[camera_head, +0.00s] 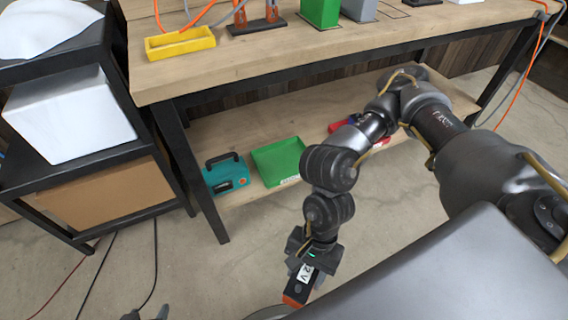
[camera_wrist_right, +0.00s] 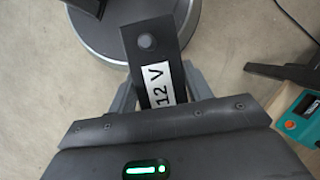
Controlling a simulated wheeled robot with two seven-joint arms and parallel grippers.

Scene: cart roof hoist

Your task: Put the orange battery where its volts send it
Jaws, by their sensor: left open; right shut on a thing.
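My right gripper (camera_head: 303,277) is shut on the orange battery (camera_head: 293,300), held low over the floor in front of the bench. Its orange end points down, and a white label shows on its dark side. In the right wrist view the battery (camera_wrist_right: 150,45) looks dark, with a round knob and a label (camera_wrist_right: 161,84) reading "12 V". My left gripper (camera_head: 146,316) is open at the bottom edge, with only its tips showing. On the lower shelf (camera_head: 237,192) stand a teal device (camera_head: 226,174) and a green tray (camera_head: 279,162); the device also shows in the right wrist view (camera_wrist_right: 301,121).
A red object (camera_head: 340,125) on the lower shelf is partly hidden by my right arm. The bench top (camera_head: 235,70) holds a yellow tray (camera_head: 180,43), a green box (camera_head: 320,12) and a grey box (camera_head: 358,9). A black rack (camera_head: 75,160) stands left. Cables cross the floor.

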